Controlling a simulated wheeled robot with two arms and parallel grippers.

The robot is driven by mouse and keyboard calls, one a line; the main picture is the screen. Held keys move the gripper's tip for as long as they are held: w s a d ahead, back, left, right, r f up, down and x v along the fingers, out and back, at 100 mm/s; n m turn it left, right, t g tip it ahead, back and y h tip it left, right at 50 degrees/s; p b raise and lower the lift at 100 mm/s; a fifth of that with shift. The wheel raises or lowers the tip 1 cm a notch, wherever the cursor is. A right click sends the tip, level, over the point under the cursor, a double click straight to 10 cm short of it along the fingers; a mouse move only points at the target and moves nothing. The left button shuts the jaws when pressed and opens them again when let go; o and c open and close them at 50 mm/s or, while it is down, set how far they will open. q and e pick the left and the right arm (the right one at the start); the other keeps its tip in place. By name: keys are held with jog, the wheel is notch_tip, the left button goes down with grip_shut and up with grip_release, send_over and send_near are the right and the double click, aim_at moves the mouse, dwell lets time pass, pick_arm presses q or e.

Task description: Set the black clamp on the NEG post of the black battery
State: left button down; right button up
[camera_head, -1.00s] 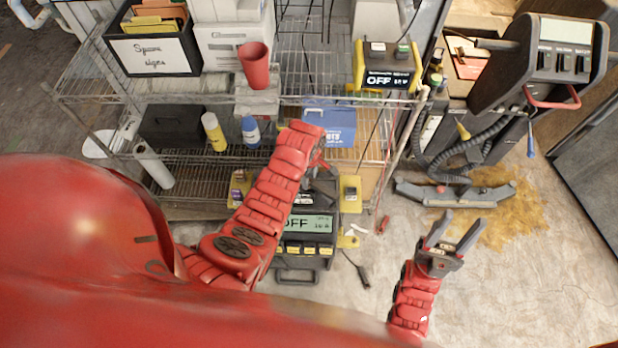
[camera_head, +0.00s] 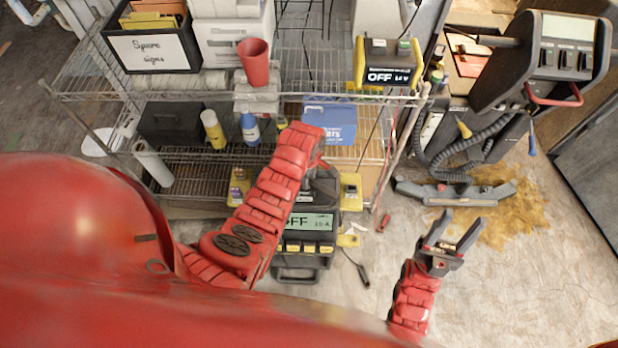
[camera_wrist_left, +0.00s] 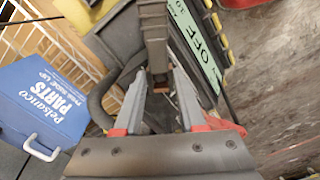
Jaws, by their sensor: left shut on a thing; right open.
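My left gripper (camera_head: 322,176) is over the top of a black charger unit (camera_head: 306,222) with a lit "OFF" display, which stands on the floor in front of the rack. In the left wrist view its fingers (camera_wrist_left: 158,92) are shut on a dark grey piece with a small copper-coloured tip, which looks like the black clamp (camera_wrist_left: 153,30). A black, yellow-sided unit (camera_head: 388,76) marked "OFF" stands on the upper shelf, with two small knobs on top. I cannot read NEG on any post or tell which unit is the black battery. My right gripper (camera_head: 455,236) is open and empty above the floor.
A wire rack (camera_head: 90,94) stands behind, holding a sign box, a red cup (camera_head: 254,60), bottles and a blue parts box (camera_head: 330,118). A floor machine (camera_head: 540,62) with a hose is at the right. The lower right floor is clear.

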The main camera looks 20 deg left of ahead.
pick_arm(q)
jog(key=shift+f, duration=0.5)
jog(key=shift+c, duration=2)
grip_release()
jog(key=shift+r+b, duration=0.15)
jog(key=shift+b, duration=0.15)
jog(key=shift+w+r, duration=0.1)
jog(key=shift+r, duration=0.15)
notch_tip(320, 180, up, 8)
jog(key=shift+f+b, duration=0.2)
jog(key=shift+b, duration=0.55)
notch_tip(320, 180, up, 9)
jog(key=p, duration=0.8)
